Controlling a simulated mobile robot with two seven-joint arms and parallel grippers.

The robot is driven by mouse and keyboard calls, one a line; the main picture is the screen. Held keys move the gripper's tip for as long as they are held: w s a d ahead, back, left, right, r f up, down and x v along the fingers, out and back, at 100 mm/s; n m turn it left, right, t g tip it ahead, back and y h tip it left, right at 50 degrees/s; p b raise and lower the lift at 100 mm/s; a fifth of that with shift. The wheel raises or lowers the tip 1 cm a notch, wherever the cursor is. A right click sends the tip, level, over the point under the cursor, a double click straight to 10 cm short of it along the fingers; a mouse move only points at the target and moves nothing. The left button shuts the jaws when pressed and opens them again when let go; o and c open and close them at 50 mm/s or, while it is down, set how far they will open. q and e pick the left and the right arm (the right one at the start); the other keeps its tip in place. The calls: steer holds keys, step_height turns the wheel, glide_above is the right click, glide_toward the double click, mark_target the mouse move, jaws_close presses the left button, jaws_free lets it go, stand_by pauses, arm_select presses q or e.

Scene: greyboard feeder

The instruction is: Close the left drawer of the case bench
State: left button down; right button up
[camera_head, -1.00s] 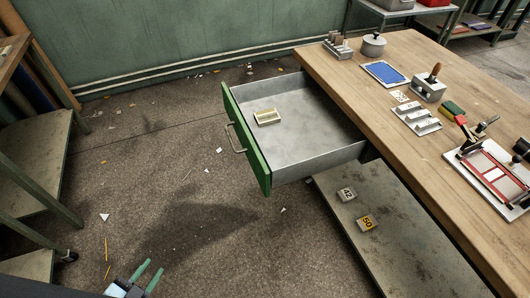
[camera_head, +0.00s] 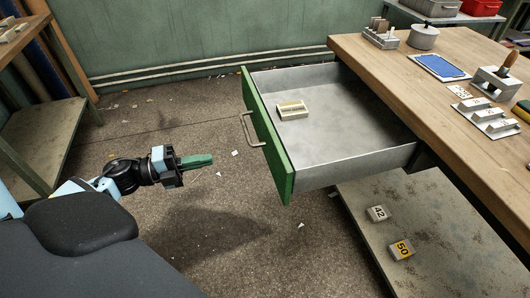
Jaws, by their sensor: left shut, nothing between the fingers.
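The left drawer is pulled out from the wooden case bench (camera_head: 390,62). It has a green front panel (camera_head: 266,140), a metal bow handle (camera_head: 248,130) and a grey metal tray (camera_head: 340,160). A small cream block (camera_head: 292,109) lies inside near the front. My left gripper (camera_head: 205,160) is shut and empty, its green fingers pointing right toward the drawer front. In the picture it is a short way left of the handle and slightly lower, apart from it. My right gripper is not in view.
Below the drawer is a lower shelf (camera_head: 370,240) with two number blocks, 42 (camera_head: 377,213) and 50 (camera_head: 401,250). The bench top holds a blue pad (camera_head: 439,67), a lidded pot (camera_head: 423,37) and metal blocks. A rack stands at left (camera_head: 45,150). Floor left of the drawer is open.

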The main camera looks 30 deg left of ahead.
mark_target(268, 148)
arm_select(q)
steer(key=x, duration=1.4)
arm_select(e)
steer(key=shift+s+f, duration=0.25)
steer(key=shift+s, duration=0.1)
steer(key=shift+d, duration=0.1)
